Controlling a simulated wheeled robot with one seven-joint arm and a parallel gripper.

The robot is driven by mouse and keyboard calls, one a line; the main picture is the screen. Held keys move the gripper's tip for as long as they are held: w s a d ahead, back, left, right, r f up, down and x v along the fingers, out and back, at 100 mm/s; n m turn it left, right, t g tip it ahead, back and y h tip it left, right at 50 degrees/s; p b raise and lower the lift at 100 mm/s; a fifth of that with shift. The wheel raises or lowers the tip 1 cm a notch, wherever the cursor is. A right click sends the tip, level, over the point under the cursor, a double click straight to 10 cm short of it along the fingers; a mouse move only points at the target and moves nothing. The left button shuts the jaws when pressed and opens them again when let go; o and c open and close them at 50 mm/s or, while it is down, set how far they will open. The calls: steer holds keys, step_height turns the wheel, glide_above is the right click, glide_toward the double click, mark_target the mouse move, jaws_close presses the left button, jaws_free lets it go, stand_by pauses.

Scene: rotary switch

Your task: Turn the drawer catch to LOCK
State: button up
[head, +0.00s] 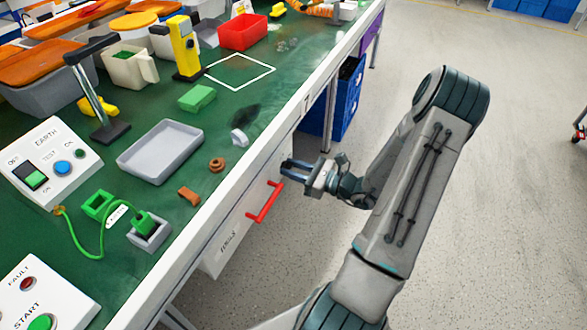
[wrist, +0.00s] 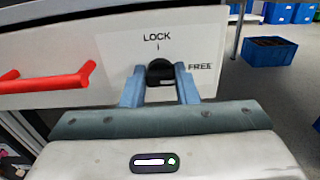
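The drawer catch is a black rotary knob (wrist: 160,72) on a white plate on the drawer front, seen in the wrist view. LOCK (wrist: 157,37) is printed above it and FREE (wrist: 200,66) to its right. Which way the knob points is hard to tell. My gripper (wrist: 160,80) is open, with one blue finger on each side of the knob; I cannot tell whether they touch it. The drawer (head: 230,232) looks closed.
The drawer's red handle (head: 265,203) stands out left of the knob in the wrist view. The green bench top (head: 235,105) above holds a grey tray (head: 160,151) and several small parts. Blue crates (head: 348,97) stand under the bench.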

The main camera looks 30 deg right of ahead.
steer(key=shift+f+n, duration=0.1)
steer(key=shift+n, duration=0.3)
steer(key=n+b, duration=0.2)
steer(key=n, duration=0.1)
steer(key=shift+f+n, duration=0.1)
steer(key=shift+n, duration=0.3)
steer(key=n+b, duration=1.3)
steer(key=shift+s+a+f, duration=0.1)
steer(key=shift+a, duration=0.05)
steer(key=shift+n+b, duration=0.3)
steer(key=shift+b, duration=0.1)
steer(key=o, duration=1)
